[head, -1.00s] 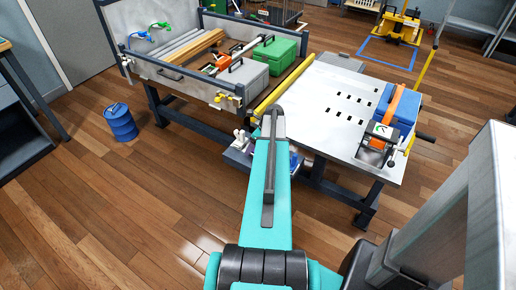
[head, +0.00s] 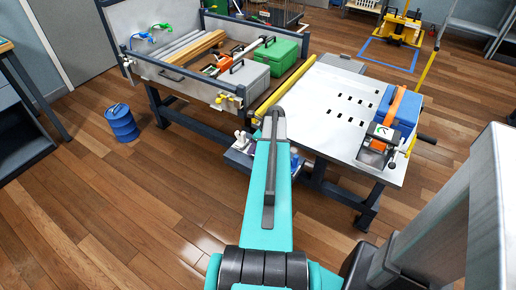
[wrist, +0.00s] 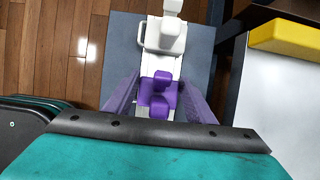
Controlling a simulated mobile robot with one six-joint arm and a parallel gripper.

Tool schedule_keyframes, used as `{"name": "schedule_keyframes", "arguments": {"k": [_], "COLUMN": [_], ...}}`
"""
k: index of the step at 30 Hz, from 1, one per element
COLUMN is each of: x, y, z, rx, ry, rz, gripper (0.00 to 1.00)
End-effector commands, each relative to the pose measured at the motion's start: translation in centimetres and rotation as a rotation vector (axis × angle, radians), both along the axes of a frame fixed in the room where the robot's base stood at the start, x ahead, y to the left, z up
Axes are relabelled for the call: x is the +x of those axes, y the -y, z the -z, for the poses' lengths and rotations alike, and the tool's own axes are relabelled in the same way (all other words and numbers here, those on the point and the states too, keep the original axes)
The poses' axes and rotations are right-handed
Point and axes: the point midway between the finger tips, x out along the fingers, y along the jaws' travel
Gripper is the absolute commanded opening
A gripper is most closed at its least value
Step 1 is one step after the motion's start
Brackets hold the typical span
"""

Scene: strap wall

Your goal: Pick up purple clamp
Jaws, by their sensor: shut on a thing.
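The purple clamp (wrist: 158,88) shows in the middle of the wrist view, with a white body (wrist: 163,38) running away from me beyond the purple part. It is over a blue-grey plate (wrist: 200,50); I cannot tell if it touches the plate. My gripper (wrist: 158,98) is shut on the purple part, one purple-tinted finger along each side. The fingertips' exact contact is hard to see. In the head view my teal arm hides the gripper and most of the clamp; a small white part (head: 240,136) shows left of the arm.
A white slotted table (head: 335,95) with a yellow edge bar (head: 283,85) stands right of the plate. A blue case (head: 400,108) and an orange-handled device (head: 379,138) are on it. A grey bench (head: 195,88) stands behind left. A blue drum (head: 122,124) stands on open floor.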

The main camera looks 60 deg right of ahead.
Motion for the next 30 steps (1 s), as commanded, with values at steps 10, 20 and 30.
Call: {"name": "schedule_keyframes", "arguments": {"k": [10, 20, 30], "x": [0.0, 0.0, 0.0], "y": [0.0, 0.0, 0.1], "z": [-1.5, -5.8, -9.5], "rx": [-0.001, -0.003, -0.002], "ry": [0.001, 0.002, 0.002], "rz": [0.000, 0.000, 0.001], "gripper": [0.30, 0.30, 0.30]}}
